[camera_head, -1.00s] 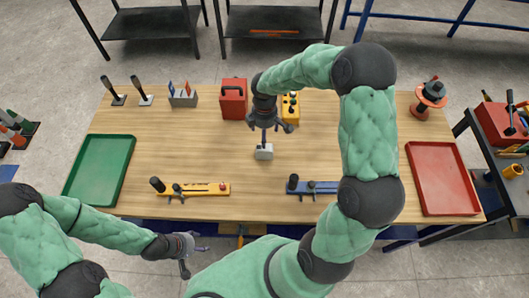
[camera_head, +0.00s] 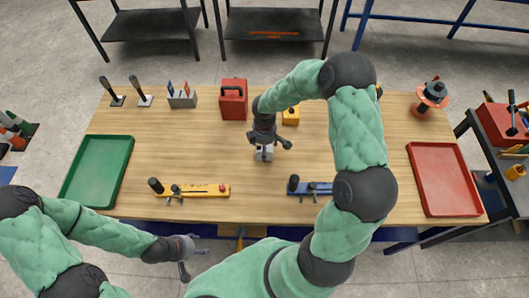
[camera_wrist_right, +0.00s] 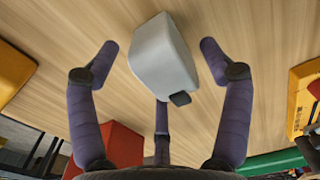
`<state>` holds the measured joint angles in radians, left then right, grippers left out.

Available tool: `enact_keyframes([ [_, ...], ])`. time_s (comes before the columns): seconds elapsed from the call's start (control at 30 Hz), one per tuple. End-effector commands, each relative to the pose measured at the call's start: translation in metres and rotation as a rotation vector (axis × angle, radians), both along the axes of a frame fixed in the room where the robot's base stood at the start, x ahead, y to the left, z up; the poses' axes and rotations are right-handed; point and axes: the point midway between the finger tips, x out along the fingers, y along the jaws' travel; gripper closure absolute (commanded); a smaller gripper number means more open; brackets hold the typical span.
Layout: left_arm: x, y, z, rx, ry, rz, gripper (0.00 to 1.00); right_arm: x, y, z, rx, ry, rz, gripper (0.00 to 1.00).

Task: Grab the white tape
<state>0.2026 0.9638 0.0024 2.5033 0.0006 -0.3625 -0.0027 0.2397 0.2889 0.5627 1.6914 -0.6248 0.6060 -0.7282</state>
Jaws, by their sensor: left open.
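The white tape (camera_wrist_right: 163,52) is a small white block with a dark tab, lying on the wooden table. In the head view, it (camera_head: 264,156) is partly hidden by my right gripper (camera_head: 267,146), which is directly above it. In the right wrist view, the gripper's purple-grey fingers are spread around the tape, with visible gaps on the left and right. The right gripper is open and holds nothing. My left gripper (camera_head: 188,258) is open and empty, off the table's front edge at the lower left.
On the table (camera_head: 210,146) are a green tray (camera_head: 97,171), a red tray (camera_head: 444,180), a red toolbox (camera_head: 233,99), a yellow box (camera_head: 291,116), a yellow level (camera_head: 205,190) and a blue level (camera_head: 316,188). Bare wood surrounds the tape.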

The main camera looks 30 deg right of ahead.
Motion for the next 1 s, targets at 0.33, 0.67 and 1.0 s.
enact_keyframes([
  [0.33,0.0,0.0,0.0,0.0,0.0,0.0,0.41,0.0,0.0,0.0,0.0,0.0,0.0,0.9],
  [0.67,0.0,0.0,0.002,0.0,0.0,0.0,0.41,0.001,0.0,0.009,0.0,-0.002,-0.001,0.91],
  [1.0,0.0,0.0,0.011,0.0,0.0,0.0,0.41,-0.019,0.005,0.059,-0.001,-0.005,-0.001,0.91],
])
